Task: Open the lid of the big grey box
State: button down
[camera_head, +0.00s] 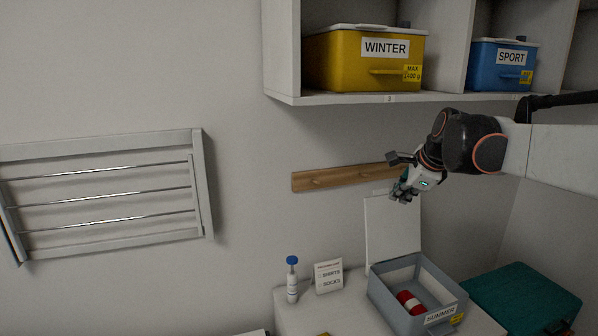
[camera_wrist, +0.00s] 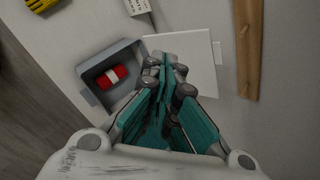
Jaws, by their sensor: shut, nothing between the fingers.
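The big grey box (camera_head: 376,291), labelled SUMMER, stands on a white surface at the lower right of the head view. It also shows in the wrist view (camera_wrist: 91,72). Its white lid (camera_head: 392,232) stands upright at the back of the box, and the box is open at the top. The lid also shows in the wrist view (camera_wrist: 200,62). A red and white roll (camera_head: 409,302) lies inside the box. My gripper (camera_head: 403,196) is above the lid's top edge, shut and empty. In the wrist view its fingertips (camera_wrist: 165,66) overlap the lid; whether they touch it I cannot tell.
A wooden rail (camera_head: 343,177) is on the wall behind my gripper. A shelf above holds a yellow WINTER box (camera_head: 340,62) and a blue SPORT box (camera_head: 490,68). A blue-capped bottle (camera_head: 292,283) and a small sign (camera_head: 328,276) stand left of the grey box. A teal box (camera_head: 525,298) is at right.

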jog(key=s+a+f+n+b, duration=0.2)
jog(key=s+f+n, duration=0.5)
jog(key=s, duration=0.4)
jog(key=s+a+f+n+h+b, duration=0.1)
jog(key=s+f+n+b, duration=0.4)
jog(key=s, duration=0.7)
jog(key=s+a+f+n+b, duration=0.3)
jog(key=s+f+n, duration=0.6)
jog(key=s+f, duration=0.2)
jog(key=shift+s+f+h, duration=0.3)
jog(key=shift+s+f, duration=0.05)
jog(key=shift+f, duration=0.3)
jog(key=shift+d, duration=0.1)
